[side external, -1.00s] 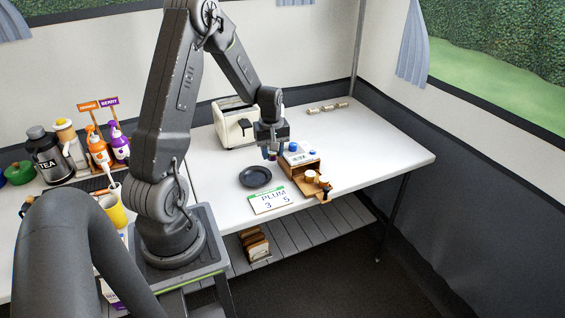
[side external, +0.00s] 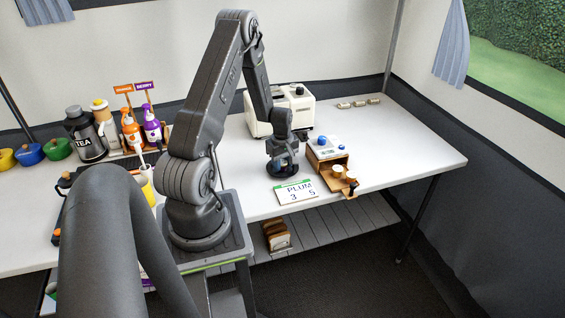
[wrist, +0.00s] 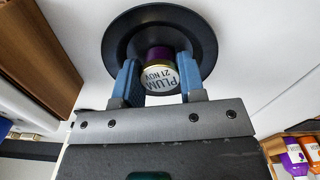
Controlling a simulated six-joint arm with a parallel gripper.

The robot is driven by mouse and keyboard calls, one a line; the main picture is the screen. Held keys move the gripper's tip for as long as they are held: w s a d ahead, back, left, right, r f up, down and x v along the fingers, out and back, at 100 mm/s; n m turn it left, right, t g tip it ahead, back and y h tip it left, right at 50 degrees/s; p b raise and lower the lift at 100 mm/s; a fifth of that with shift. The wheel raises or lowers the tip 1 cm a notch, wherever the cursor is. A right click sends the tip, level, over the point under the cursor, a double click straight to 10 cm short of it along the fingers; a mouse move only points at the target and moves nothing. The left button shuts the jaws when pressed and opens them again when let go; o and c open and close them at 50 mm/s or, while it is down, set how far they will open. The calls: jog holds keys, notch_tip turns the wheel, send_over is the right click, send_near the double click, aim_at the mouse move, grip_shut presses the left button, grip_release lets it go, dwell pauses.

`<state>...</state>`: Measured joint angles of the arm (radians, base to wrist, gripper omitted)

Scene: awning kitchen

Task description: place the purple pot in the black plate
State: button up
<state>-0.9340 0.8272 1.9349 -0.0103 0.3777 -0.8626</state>
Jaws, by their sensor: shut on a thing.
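The purple pot (wrist: 158,53) has a pale lid lettered "PLUM 21 NOV" and sits between the blue fingers of my gripper (wrist: 158,65) in the wrist view. My gripper is shut on it. The round black plate (wrist: 122,38) lies directly beyond the pot, which appears over the plate's middle; I cannot tell whether they touch. In the side view my gripper (side external: 283,165) is low over the black plate (side external: 287,176) and hides most of it and the pot.
A white card reading "PLUM 3 5" (side external: 296,191) lies in front of the plate.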

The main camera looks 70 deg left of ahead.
jog(key=o, duration=0.9)
jog(key=shift+f, duration=0.1)
